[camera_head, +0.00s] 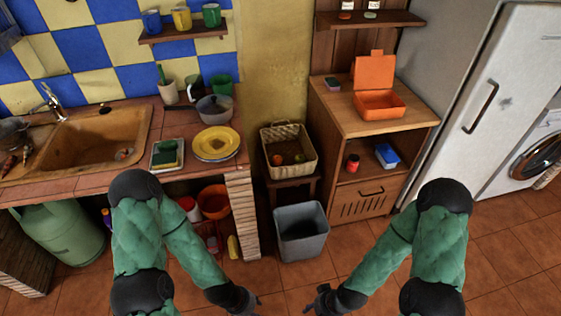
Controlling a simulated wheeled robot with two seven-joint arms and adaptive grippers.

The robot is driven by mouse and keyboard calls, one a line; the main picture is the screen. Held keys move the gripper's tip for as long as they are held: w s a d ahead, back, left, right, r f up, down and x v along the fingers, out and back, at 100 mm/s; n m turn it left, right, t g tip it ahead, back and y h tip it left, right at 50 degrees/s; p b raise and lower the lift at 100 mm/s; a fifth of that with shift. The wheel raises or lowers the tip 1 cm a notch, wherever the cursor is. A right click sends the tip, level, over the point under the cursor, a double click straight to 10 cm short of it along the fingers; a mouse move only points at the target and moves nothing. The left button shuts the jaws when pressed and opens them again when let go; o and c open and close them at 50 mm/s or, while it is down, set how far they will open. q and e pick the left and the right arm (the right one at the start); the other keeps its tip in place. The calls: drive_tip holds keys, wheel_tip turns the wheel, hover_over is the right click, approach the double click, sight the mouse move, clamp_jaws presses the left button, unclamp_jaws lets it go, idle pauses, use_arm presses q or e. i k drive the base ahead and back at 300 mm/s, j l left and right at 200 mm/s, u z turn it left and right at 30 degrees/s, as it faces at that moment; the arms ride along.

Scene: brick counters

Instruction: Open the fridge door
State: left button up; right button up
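The fridge (470,95) stands at the right of the head view, tall and pale grey-white. Its door looks shut, and a dark vertical bar handle (481,107) is on its left part. My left gripper (252,303) is low in the middle of the view, over the floor, far from the fridge. My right gripper (318,300) is close beside it, also over the floor and well below and left of the handle. Both are small and cut near the bottom edge, so their finger opening is unclear. I see nothing held in either.
A wooden cabinet (330,120) with an open orange box (380,103) stands left of the fridge. A grey bin (301,232) is on the tiled floor ahead. A washing machine (535,150) is right of the fridge. The floor before the fridge (490,240) is clear.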

sight(517, 72)
drive_tip(key=z, duration=1.5)
drive_tip(key=i+u, duration=0.15)
drive_tip(key=i, duration=1.2)
